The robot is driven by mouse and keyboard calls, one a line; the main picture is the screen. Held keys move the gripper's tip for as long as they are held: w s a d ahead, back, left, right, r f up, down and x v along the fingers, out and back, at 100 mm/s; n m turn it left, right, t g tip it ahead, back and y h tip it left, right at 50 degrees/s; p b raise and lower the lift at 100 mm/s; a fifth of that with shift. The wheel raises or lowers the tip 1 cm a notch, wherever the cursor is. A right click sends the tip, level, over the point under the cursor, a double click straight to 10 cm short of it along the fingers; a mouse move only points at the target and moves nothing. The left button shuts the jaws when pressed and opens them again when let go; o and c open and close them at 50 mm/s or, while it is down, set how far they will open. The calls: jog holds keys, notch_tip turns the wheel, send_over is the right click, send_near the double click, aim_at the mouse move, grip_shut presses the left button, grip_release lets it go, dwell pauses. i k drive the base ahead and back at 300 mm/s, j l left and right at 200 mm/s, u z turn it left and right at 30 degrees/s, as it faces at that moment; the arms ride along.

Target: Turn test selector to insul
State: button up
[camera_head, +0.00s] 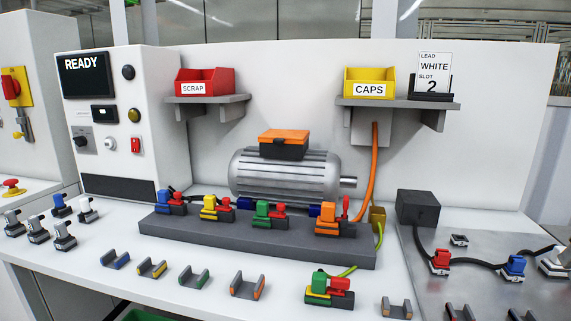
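A white test cabinet (150,95) stands at the left with a screen (84,74) that reads READY. A black rotary knob on a grey plate (82,141) sits low on the left of its face and looks like the test selector. Its markings are too small to read, so I cannot tell which position it points to. Another black round knob (128,72) sits beside the screen. My gripper is not in view.
The cabinet also has a small display (104,114), an olive button (134,115), a white button (110,144) and a red switch (136,145). Several connectors stand on the bench in front. A motor (280,178) stands behind a grey connector rail (250,241).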

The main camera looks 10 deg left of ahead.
aim_at(81, 141)
jog(key=u, duration=1.85)
jog(key=i+j, duration=0.9)
jog(key=i+j+z, duration=0.1)
jog(key=i+j, duration=0.8)
